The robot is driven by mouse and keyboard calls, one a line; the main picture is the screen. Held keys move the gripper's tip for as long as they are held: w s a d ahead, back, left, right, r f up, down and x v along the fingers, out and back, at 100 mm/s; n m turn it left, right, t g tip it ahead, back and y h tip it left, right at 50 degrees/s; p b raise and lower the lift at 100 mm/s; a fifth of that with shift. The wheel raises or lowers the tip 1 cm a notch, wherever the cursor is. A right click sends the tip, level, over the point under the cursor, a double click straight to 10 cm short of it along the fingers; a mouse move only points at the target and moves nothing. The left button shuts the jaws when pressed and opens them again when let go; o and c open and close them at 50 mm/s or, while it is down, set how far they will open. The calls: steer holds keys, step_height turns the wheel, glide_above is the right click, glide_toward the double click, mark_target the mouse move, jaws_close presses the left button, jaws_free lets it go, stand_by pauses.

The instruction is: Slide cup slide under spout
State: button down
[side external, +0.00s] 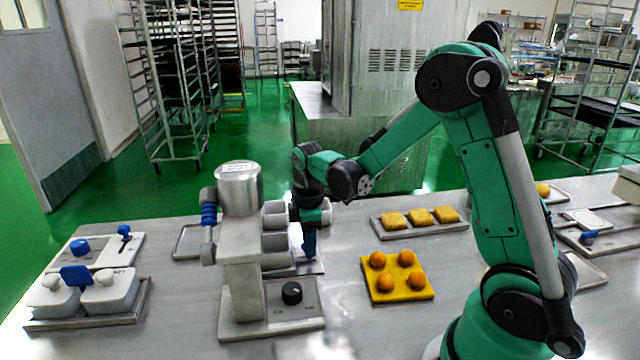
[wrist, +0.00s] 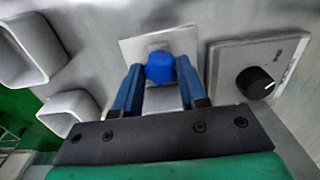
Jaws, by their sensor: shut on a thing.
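The encrusting machine (side external: 240,205) stands left of centre in the side external view, with a silver hopper (side external: 239,183) on top. Pale square-mouthed cups (side external: 275,243) sit at its right side; two open cups (wrist: 68,110) also show at the left of the wrist view. My gripper (side external: 309,247) points down just right of these cups. In the wrist view my gripper (wrist: 160,78) has its blue fingers shut on a blue knob (wrist: 159,66), which stands on a pale plate (wrist: 185,40), seemingly the cup slide. The spout cannot be made out clearly.
A black dial (side external: 291,293) sits on the machine base; it also shows in the wrist view (wrist: 255,83). A yellow tray (side external: 398,291) with orange balls and a tray of yellow squares (side external: 420,230) lie right. Lidded white containers (side external: 110,290) stand left.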

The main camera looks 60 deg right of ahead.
steer(key=shift+c, duration=2.4)
jaws_free()
steer(key=shift+r, duration=2.8)
